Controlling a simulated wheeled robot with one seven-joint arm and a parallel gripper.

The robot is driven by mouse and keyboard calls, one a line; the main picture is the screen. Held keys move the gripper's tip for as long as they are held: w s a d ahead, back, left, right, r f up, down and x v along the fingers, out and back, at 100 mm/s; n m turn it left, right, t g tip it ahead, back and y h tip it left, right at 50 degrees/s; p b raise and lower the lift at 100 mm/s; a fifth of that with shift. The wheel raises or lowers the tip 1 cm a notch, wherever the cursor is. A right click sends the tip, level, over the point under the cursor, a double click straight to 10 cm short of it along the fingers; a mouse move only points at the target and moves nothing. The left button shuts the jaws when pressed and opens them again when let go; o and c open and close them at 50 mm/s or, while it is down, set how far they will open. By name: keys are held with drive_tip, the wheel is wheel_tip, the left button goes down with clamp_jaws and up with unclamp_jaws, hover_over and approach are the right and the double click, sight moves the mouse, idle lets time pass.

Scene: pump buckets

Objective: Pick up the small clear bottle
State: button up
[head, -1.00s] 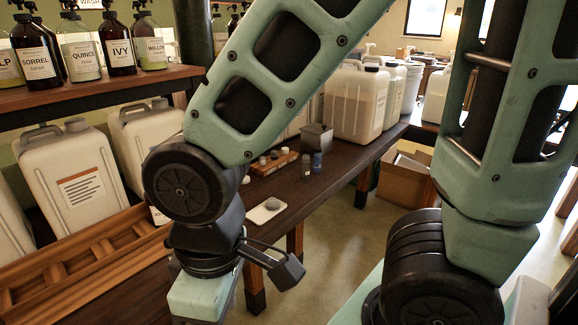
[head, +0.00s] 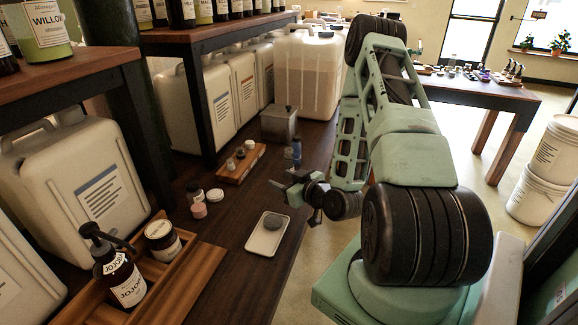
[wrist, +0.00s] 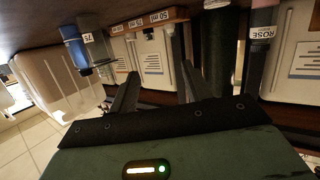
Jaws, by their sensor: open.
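My gripper (head: 284,181) is open and empty, near the front edge of the dark table in the head view. Its two fingers point away from the camera in the wrist view (wrist: 158,72), with nothing between them. A small greyish bottle (head: 288,156) stands beside a blue bottle (head: 297,150), beyond my gripper. In the wrist view a labelled bottle (wrist: 88,36) overlaps the blue one (wrist: 73,48), left of my fingers and apart from them. I cannot tell for certain which small bottle is the clear one.
A wooden rack (head: 231,178) holds small items; a metal box (head: 279,122) stands behind it. A white tray (head: 263,243) with a grey stone lies nearer.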

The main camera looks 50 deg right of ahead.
drive_tip(key=s+d+m+t+h, duration=0.1)
drive_tip(key=s+d+m+h, duration=0.3)
drive_tip(key=s+d+h, duration=0.15)
drive_tip(key=b, duration=1)
approach(291, 151)
drive_tip(key=w, duration=0.1)
drive_tip(key=shift+y, duration=0.25)
drive_tip(key=x, duration=0.2)
drive_tip(key=p+x, duration=0.1)
drive_tip(key=x, duration=0.1)
drive_tip(key=shift+w+d+f, duration=0.1)
drive_tip(key=shift+w+d, duration=0.1)
drive_tip(key=shift+d, duration=0.25)
drive_tip(key=shift+p+x, duration=0.65)
drive_tip(key=shift+x, duration=2.25)
clamp_jaws()
